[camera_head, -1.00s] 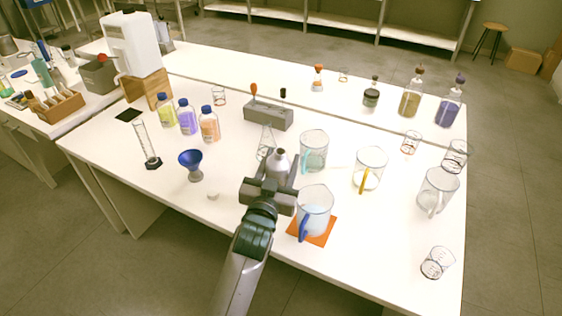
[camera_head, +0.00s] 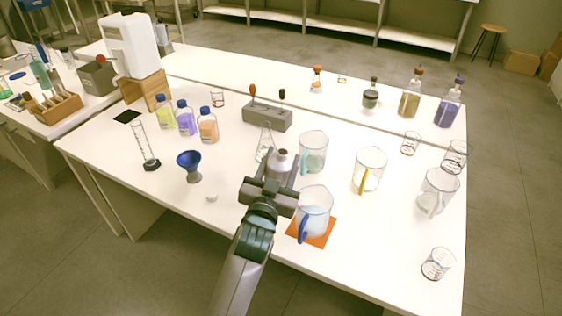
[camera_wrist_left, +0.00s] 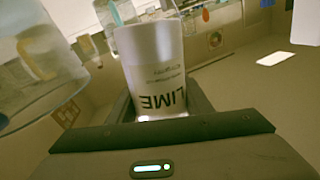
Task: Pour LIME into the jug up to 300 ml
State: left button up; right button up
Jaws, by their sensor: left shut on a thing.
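My left gripper (camera_head: 276,183) is shut on a pale bottle (camera_head: 282,166) with a dark top, held upright just left of the jug. In the left wrist view the bottle (camera_wrist_left: 155,65) sits between the fingers, its LIME label upside down in the picture. A clear jug (camera_head: 315,208) with a blue handle stands on an orange mat (camera_head: 326,238); its lower part looks whitish, but its fill level cannot be read. A large clear vessel (camera_wrist_left: 35,75) is close beside the bottle at left in the left wrist view. My right gripper is not in view.
More jugs stand behind and right: one with a teal handle (camera_head: 314,152), a yellow-handled one (camera_head: 369,170) and a white-handled one (camera_head: 438,192). A flask (camera_head: 264,143) is just behind the bottle. A blue funnel (camera_head: 189,162) stands left. The front left table is mostly clear.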

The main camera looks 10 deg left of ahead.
pick_arm(q)
jog(key=shift+d+r+m, duration=0.1)
jog(key=shift+r+m, duration=0.3)
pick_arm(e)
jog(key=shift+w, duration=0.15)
pick_arm(q)
jog(key=shift+s+d+r+m, duration=0.1)
jog(key=shift+d+r+m, duration=0.05)
jog(key=shift+r+m, duration=0.3)
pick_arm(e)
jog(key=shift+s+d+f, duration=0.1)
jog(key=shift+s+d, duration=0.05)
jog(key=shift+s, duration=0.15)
pick_arm(q)
jog(key=shift+s+d+r+m+t+h+b, duration=0.1)
jog(key=shift+d+r+m+t+h+b, duration=0.1)
jog(key=shift+r+m, duration=0.3)
jog(key=shift+d+r+m+t+h+b, duration=0.15)
jog(key=shift+r+m+h, duration=0.1)
jog(key=shift+m, duration=0.3)
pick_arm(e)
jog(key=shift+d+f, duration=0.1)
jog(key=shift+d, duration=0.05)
pick_arm(q)
jog(key=shift+d, duration=0.1)
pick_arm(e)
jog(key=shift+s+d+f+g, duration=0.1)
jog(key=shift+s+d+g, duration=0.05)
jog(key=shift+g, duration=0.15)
